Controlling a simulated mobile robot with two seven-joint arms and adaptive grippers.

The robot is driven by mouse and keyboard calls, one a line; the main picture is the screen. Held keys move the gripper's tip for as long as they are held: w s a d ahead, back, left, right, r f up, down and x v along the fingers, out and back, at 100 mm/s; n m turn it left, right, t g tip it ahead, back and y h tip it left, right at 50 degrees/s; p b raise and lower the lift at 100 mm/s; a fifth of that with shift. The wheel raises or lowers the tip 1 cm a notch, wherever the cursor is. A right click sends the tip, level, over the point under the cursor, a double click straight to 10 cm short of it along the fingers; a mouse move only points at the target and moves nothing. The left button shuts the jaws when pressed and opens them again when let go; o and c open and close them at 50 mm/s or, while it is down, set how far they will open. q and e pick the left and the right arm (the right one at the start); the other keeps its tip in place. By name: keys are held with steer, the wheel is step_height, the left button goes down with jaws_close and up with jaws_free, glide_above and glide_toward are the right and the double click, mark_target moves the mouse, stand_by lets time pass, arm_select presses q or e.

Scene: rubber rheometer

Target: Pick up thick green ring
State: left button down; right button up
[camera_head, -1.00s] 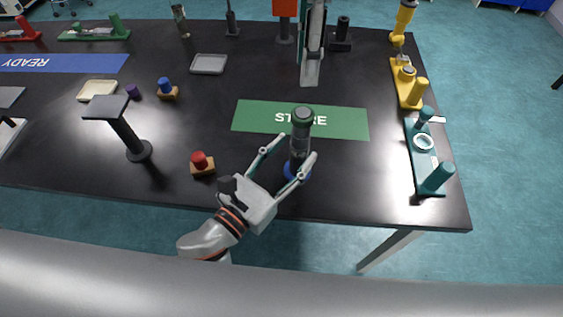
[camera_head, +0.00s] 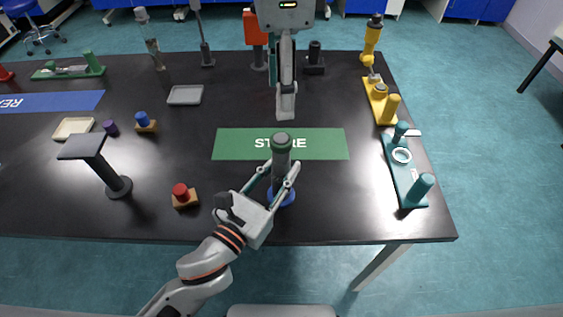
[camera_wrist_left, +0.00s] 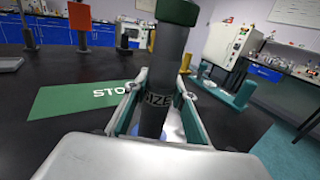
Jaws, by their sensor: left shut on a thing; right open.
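The thick green ring (camera_head: 282,138) sits around the top of an upright grey post (camera_head: 281,168) on a blue round base (camera_head: 281,196). The post stands near the table's front edge, just in front of the green STORE mat (camera_head: 325,144). My left gripper (camera_head: 283,171) has its fingers on both sides of the post, below the ring, and is shut on it. In the left wrist view the ring (camera_wrist_left: 176,12) is at the top, above the fingers, and the post bears a partly hidden label. My right gripper is not in view.
A small red button block (camera_head: 183,195) and a dark platform stand (camera_head: 84,147) are at the left. A teal fixture (camera_head: 402,172) and a yellow fixture (camera_head: 380,97) line the right edge.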

steer(key=n, duration=1.2)
glide_above(281, 137)
steer(key=f, duration=0.5)
steer(key=shift+w+d+f, duration=0.1)
steer(key=shift+w+f, duration=0.1)
steer(key=shift+s+f, duration=0.2)
steer(key=shift+f, duration=2.4)
steer(key=c, duration=0.8)
